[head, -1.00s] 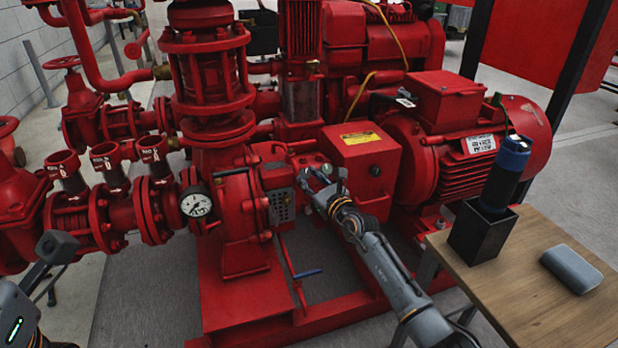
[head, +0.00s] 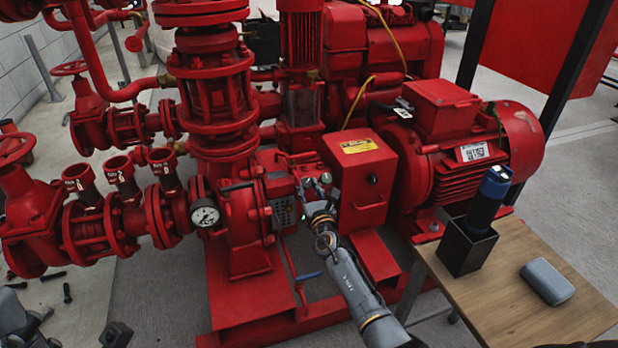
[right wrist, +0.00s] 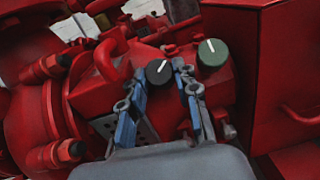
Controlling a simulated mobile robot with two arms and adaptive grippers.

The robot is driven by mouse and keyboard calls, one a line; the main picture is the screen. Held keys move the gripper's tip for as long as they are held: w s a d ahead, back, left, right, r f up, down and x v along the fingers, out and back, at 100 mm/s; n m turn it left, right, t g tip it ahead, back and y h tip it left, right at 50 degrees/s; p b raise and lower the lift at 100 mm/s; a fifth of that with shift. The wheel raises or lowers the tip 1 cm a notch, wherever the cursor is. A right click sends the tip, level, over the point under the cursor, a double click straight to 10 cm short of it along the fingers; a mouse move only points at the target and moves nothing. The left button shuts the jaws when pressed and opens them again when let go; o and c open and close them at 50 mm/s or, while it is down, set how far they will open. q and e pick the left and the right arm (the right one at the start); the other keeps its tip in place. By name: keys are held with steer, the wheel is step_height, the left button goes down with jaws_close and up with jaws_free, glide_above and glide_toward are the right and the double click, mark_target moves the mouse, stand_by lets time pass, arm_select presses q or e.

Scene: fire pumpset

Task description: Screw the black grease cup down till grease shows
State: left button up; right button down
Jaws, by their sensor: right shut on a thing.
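The black grease cup (right wrist: 158,72) is a round cap with a white mark, on the red pump bearing housing in the right wrist view. My right gripper (right wrist: 160,68) is shut on it, one blue-grey finger on each side. A green cap (right wrist: 211,52) with a white mark sits just right of it, close to the right finger. In the head view my right gripper (head: 316,184) reaches the housing between the pump and the red box, and its fingers hide the black cup. I see no grease. Dark parts of my left arm show at the bottom left; its jaws are unclear.
A pressure gauge (head: 205,214) is left of the housing. A red box (head: 362,205) stands close on the right. A blue-handled lever (head: 307,276) is below. A wooden table (head: 500,290) holds a black holder (head: 466,250) with a blue-topped cylinder (head: 490,195) and a grey case (head: 548,281).

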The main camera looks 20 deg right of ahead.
steer(key=shift+a+r+m+h+p, duration=0.1)
steer(key=shift+r+m+h+p, duration=0.15)
steer(key=shift+m, duration=0.35)
steer(key=shift+f+m+h, duration=0.1)
steer(key=shift+m+h, duration=0.25)
steer(key=shift+m, duration=0.05)
steer(key=shift+a+f+m+g+h+p, duration=0.1)
steer(key=shift+m+g+h+p, duration=0.3)
steer(key=shift+m+h+p, duration=0.25)
steer(key=shift+m+h, duration=0.25)
steer(key=shift+m, duration=0.2)
steer(key=c, duration=1.3)
jaws_free()
